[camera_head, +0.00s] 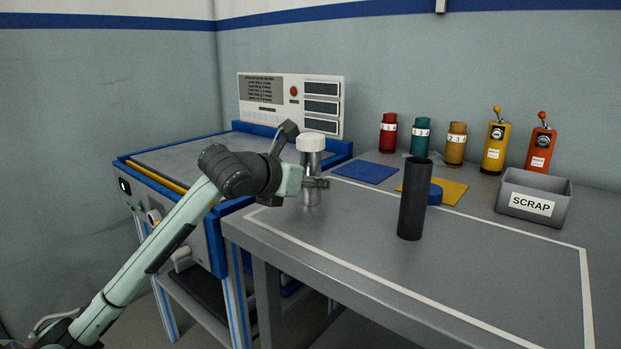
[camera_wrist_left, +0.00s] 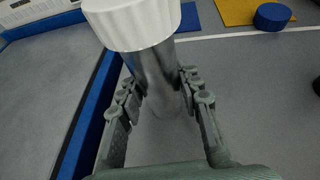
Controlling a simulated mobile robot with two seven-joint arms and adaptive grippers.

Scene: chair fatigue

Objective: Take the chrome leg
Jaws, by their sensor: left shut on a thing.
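The chrome leg (camera_head: 311,165) stands upright near the left end of the grey table, with a white ribbed cap on top. It also shows in the left wrist view as a shiny metal tube (camera_wrist_left: 156,75) under the white cap. My left gripper (camera_head: 318,183) is shut on the tube below the cap, a finger on each side. The fingers (camera_wrist_left: 160,97) show in the left wrist view, and the tube's lower end is partly hidden there. Whether its foot touches the table I cannot tell. My right gripper is not in view.
A black cylinder (camera_head: 412,200) stands upright right of the leg, with a blue disc (camera_head: 434,195) behind it. Blue (camera_head: 366,172) and yellow (camera_head: 445,191) mats lie behind. A scrap bin (camera_head: 533,199) stands at right. The table's front is clear.

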